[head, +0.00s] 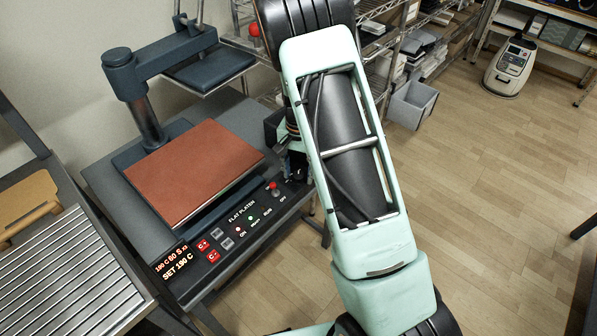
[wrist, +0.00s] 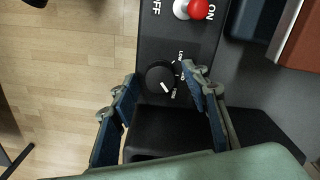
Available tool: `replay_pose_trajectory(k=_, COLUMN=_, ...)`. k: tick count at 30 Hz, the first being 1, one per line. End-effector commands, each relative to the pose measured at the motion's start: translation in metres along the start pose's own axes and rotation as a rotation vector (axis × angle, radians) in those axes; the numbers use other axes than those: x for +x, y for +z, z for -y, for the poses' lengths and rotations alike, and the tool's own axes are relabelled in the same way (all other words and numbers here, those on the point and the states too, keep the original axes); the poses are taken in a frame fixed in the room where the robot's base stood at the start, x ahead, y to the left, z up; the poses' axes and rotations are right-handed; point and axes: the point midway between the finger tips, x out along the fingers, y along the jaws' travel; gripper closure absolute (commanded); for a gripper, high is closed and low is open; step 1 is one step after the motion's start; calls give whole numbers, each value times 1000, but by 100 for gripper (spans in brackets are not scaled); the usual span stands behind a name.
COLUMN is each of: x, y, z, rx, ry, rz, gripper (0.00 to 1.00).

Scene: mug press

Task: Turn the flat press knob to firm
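The flat press knob (wrist: 160,77) is black and round, with a short white mark towards its lower right edge in the wrist view. Small white labels sit along its right side; the upper one seems to read LOW, and the lower one, near the mark, is too small to read surely. My gripper (wrist: 160,74) is open, with one blue-padded finger on each side of the knob. I cannot tell whether either finger touches it. In the head view my arm hides the knob and most of the gripper. The flat press (head: 195,170) has a red-brown platen and a dark control panel.
A red-capped switch (wrist: 192,9) marked ON and OFF sits just above the knob; it also shows in the head view (head: 274,187). The press's upper plate (head: 210,70) is swung aside at the back. A metal rack (head: 60,285) stands left.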

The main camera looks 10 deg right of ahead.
Motion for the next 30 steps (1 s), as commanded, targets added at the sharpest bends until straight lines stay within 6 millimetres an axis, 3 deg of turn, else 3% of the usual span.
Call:
replay_pose_trajectory(k=11, x=-10, y=-1, z=1, rx=-1, ry=-2, rz=-2, gripper=57)
replay_pose_trajectory(k=24, x=-96, y=-1, z=1, rx=-2, ry=-3, rz=-3, gripper=57)
replay_pose_trajectory(k=30, x=-117, y=0, z=0, rx=0, ry=-1, rz=-1, gripper=57)
